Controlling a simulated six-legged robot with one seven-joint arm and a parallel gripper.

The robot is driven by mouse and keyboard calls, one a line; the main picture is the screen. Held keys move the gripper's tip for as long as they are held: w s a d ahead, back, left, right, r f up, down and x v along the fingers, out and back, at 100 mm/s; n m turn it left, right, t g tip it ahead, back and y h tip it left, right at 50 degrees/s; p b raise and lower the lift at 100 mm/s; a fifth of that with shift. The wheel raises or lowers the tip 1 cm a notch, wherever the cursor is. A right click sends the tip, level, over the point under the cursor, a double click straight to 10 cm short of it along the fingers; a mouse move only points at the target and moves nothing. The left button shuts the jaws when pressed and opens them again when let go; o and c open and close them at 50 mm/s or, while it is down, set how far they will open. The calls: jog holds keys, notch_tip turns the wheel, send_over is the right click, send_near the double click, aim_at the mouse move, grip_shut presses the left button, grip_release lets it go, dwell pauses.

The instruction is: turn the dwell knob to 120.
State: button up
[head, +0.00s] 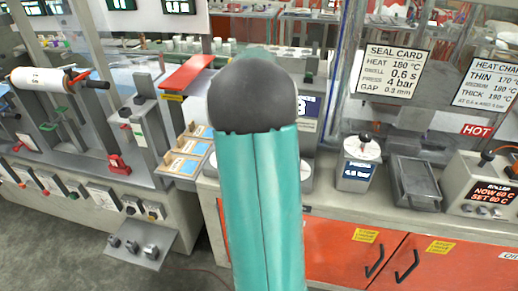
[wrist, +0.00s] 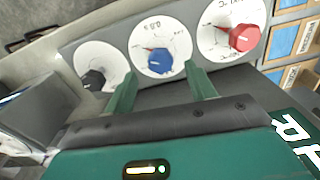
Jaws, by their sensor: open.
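In the wrist view a grey panel carries three round white dials: a black knob (wrist: 93,80) at left, a blue knob (wrist: 159,61) in the middle and a red knob (wrist: 244,37) at right. The red dial's lettering seems to include °C. The blue dial's small upside-down lettering is hard to read, and I cannot confirm which knob is labelled dwell. My gripper (wrist: 161,88) is open and empty, its two green fingers apart, with the blue knob beyond and between their tips. No contact shows.
The seal card (head: 393,71) lists dwell 0.6 s. Blue-labelled cards (head: 183,152) lie left of my arm. Floor shows at lower left.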

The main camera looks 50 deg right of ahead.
notch_tip(320, 180, up, 10)
dwell(0.3)
dwell(0.4)
jog(key=w+a+r+n+t, duration=0.1)
jog(key=a+r+n, duration=0.15)
jog(key=a, duration=0.85)
jog(key=w+a+r+n+t, duration=0.15)
jog(key=a+n, duration=0.25)
jog(key=a, duration=0.7)
jog(key=s+a+f+n+t, duration=0.1)
jog(key=s+a+n, duration=0.3)
jog(key=a, duration=0.6)
jog(key=s+a+f+n+t, duration=0.2)
jog(key=s+a, duration=0.4)
jog(key=a, duration=0.3)
jog(key=shift+a+f+n, duration=0.2)
jog(key=shift+a+n, duration=0.15)
jog(key=shift+n, duration=0.5)
